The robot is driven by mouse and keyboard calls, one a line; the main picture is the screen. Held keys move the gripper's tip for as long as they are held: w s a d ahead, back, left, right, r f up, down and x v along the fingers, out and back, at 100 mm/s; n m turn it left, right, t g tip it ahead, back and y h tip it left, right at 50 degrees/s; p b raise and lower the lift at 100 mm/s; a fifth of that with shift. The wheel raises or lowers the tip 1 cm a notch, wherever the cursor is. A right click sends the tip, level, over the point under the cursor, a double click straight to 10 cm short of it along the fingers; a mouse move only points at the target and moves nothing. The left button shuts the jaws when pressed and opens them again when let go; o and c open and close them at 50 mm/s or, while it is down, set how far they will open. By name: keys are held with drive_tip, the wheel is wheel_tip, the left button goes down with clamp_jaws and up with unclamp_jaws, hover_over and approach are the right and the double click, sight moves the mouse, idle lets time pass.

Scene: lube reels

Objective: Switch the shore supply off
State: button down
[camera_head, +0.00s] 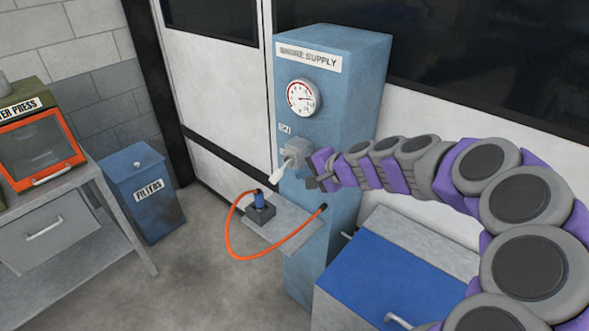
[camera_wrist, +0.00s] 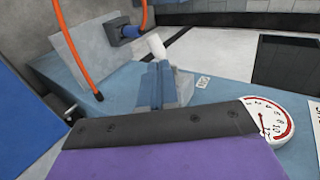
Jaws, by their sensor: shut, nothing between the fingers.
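The blue shore supply cabinet (camera_head: 340,110) carries a sign reading SHORE SUPPLY, a round gauge (camera_head: 303,97) and a grey switch box (camera_head: 297,151). A lever with a white handle (camera_head: 279,176) sticks out from the box and slants down to the left. The handle also shows in the wrist view (camera_wrist: 157,46), beyond the grey box (camera_wrist: 182,90). My gripper (camera_head: 313,183) is shut and empty, just right of and below the switch box. I cannot tell whether it touches the lever.
An orange cable (camera_head: 240,252) loops around a small shelf (camera_head: 283,222) holding a plug in a socket (camera_head: 260,212). A blue-topped chest (camera_head: 385,270) stands at the lower right. A blue FILTERS bin (camera_head: 143,200) and a workbench are at left. Floor between is clear.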

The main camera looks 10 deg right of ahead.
drive_tip(key=s+r, duration=0.2)
drive_tip(key=s, duration=0.1)
drive_tip(key=shift+d, duration=0.15)
drive_tip(key=shift+w+d+f, duration=0.1)
drive_tip(key=shift+d, duration=0.15)
